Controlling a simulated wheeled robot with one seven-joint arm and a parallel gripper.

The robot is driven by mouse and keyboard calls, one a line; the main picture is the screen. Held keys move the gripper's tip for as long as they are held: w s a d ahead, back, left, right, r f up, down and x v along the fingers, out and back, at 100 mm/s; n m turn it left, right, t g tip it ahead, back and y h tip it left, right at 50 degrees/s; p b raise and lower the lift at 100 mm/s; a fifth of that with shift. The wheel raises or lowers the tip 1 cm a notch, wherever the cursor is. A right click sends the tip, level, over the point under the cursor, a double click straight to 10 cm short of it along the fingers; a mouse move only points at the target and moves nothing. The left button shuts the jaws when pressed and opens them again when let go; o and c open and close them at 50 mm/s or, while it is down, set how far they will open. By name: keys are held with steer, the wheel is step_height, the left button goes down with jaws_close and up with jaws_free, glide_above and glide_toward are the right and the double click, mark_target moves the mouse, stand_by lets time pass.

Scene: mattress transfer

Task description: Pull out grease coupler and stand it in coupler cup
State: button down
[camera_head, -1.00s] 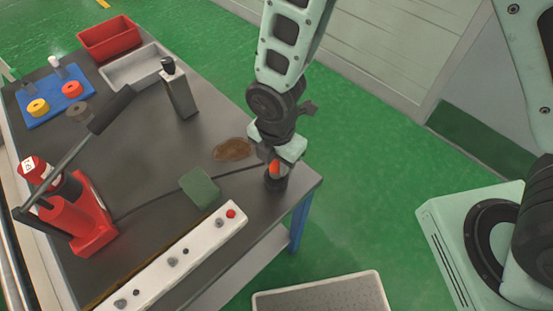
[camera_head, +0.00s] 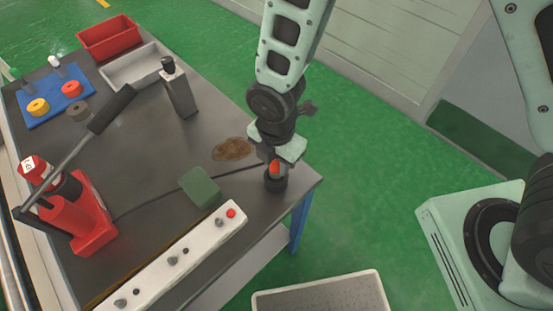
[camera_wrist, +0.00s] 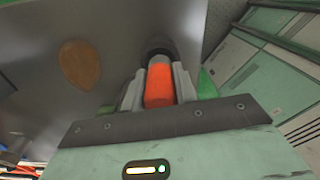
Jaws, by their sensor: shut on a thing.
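The grease coupler (camera_head: 274,168) has an orange-red body. My gripper (camera_head: 270,158) points down at the right corner of the bench and is shut on it. In the wrist view the orange coupler (camera_wrist: 159,86) lies between the two grey fingers. A dark round cup (camera_head: 275,184) stands right below the coupler, and its dark rim (camera_wrist: 157,46) shows past the fingertips in the wrist view. The coupler's lower end meets the cup's mouth; how deep it sits is hidden. A thin dark hose runs across the bench from the red pump (camera_head: 95,235) towards the coupler.
A white strip with knobs (camera_head: 200,235) runs along the front. A grey bottle (camera_head: 180,92), grey tray (camera_head: 128,72), red bin (camera_head: 108,37) and blue board (camera_head: 55,104) stand farther back.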

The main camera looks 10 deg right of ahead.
steer(key=shift+f+b, duration=1)
steer(key=shift+f, duration=0.45)
steer(key=c, duration=1)
jaws_free()
steer(key=shift+r, duration=0.1)
step_height(320, 180, up, 17)
steer(key=shift+r, duration=0.15)
steer(key=s+d+r+m, duration=0.1)
steer(key=s+d+m, duration=0.1)
steer(key=m, duration=0.4)
steer(key=s+d+r+m, duration=0.1)
steer(key=s+d+m, duration=0.2)
steer(key=s+m, duration=0.2)
steer(key=s+d+r+m, duration=0.2)
steer(key=s+d+m, duration=0.1)
steer(key=m, duration=0.5)
steer(key=shift+s+y, duration=0.3)
steer(key=shift+s, duration=0.4)
